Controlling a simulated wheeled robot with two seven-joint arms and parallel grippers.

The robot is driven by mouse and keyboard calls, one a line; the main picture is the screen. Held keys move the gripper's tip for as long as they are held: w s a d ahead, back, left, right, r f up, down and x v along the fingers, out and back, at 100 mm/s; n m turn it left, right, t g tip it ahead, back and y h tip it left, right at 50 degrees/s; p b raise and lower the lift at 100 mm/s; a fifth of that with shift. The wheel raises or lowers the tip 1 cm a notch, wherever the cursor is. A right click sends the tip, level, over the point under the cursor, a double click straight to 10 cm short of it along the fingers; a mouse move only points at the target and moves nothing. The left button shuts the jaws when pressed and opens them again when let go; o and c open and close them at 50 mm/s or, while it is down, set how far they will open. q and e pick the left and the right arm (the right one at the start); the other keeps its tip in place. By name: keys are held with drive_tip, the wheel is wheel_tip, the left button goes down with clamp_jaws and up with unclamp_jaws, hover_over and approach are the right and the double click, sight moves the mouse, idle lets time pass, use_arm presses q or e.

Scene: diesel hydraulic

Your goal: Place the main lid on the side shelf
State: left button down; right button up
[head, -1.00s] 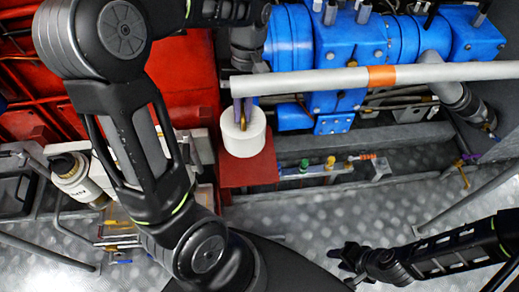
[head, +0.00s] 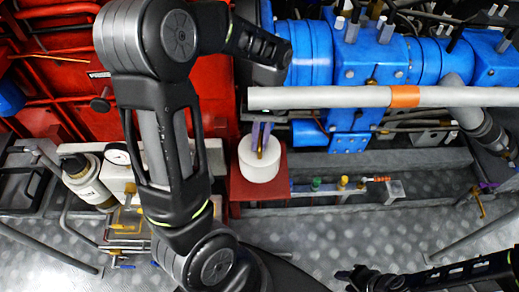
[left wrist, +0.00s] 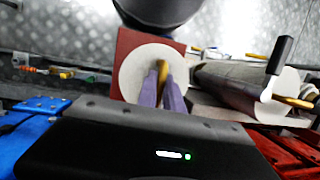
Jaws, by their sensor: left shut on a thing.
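The main lid is a white, round, thick piece (head: 261,160) with a brass-coloured handle on top. My left gripper (head: 261,138) is shut on this handle from above. The side shelf, a dark red square plate (head: 240,190), lies under the lid. In the left wrist view, purple fingers (left wrist: 162,88) pinch the brass handle, and the lid (left wrist: 135,72) covers much of the red shelf (left wrist: 126,42). I cannot tell whether the lid touches the shelf. My right gripper (head: 352,277) is dark and low in the head view, with its jaw state unclear.
A pale pipe with an orange band (head: 404,96) runs just behind my left gripper, before blue machinery (head: 375,62). Small coloured valves (head: 343,183) sit right of the shelf. A white canister (head: 85,178) stands left. Metal tread floor (head: 330,230) is open in front.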

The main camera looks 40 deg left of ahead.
use_arm(q)
drive_tip(key=shift+f, duration=1.9)
drive_tip(key=c, duration=2)
unclamp_jaws()
drive_tip(key=shift+f+b, duration=0.15)
drive_tip(key=shift+b, duration=0.15)
drive_tip(key=o, duration=0.5)
drive_tip(key=p+v, duration=0.1)
drive_tip(key=v, duration=1.1)
drive_tip(key=shift+r, duration=0.25)
